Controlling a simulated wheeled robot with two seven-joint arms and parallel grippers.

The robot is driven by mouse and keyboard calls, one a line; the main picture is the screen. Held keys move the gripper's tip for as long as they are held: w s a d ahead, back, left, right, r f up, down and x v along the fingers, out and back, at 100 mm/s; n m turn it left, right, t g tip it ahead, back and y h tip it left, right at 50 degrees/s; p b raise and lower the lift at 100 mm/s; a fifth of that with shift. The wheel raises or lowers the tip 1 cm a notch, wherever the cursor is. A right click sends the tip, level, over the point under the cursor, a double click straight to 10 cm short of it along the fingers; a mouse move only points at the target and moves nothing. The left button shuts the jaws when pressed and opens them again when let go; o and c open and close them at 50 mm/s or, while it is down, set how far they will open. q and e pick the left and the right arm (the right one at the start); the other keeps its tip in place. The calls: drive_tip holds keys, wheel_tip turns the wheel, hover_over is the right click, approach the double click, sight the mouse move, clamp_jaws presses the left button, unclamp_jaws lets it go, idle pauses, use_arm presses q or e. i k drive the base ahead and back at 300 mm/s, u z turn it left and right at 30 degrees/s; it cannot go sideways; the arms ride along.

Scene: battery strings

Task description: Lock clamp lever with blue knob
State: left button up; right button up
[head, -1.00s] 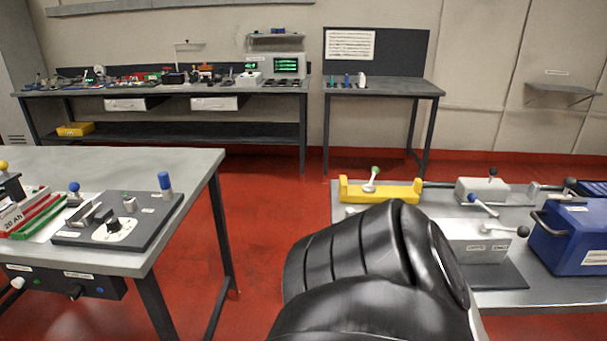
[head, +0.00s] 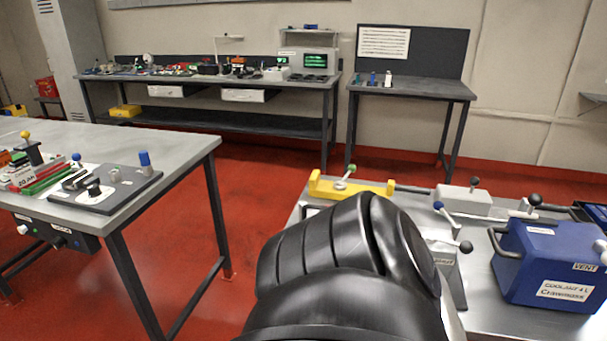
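Blue knobs show on both tables. On the right table, a lever with a blue knob (head: 439,206) slants up from a grey block fixture, partly hidden by my black arm. A lever with a black knob (head: 465,246) sticks out from the same fixture. On the left table, a small blue knob (head: 76,157) stands beside a dark plate, and a thicker blue-topped post (head: 145,158) stands on that plate. I cannot tell whether any of these levers is locked. Neither gripper is in view; only a large black part of my arm fills the bottom middle.
A yellow bracket with a green-knobbed lever (head: 350,169) sits at the right table's back. A blue coolant box (head: 550,265) stands at its right. A dark fixture plate (head: 118,187) lies on the left table. Red floor (head: 215,290) is open between the tables.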

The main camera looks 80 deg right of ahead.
sight(438, 206)
drive_tip(key=k, duration=1.95)
drive_tip(key=z, duration=0.1)
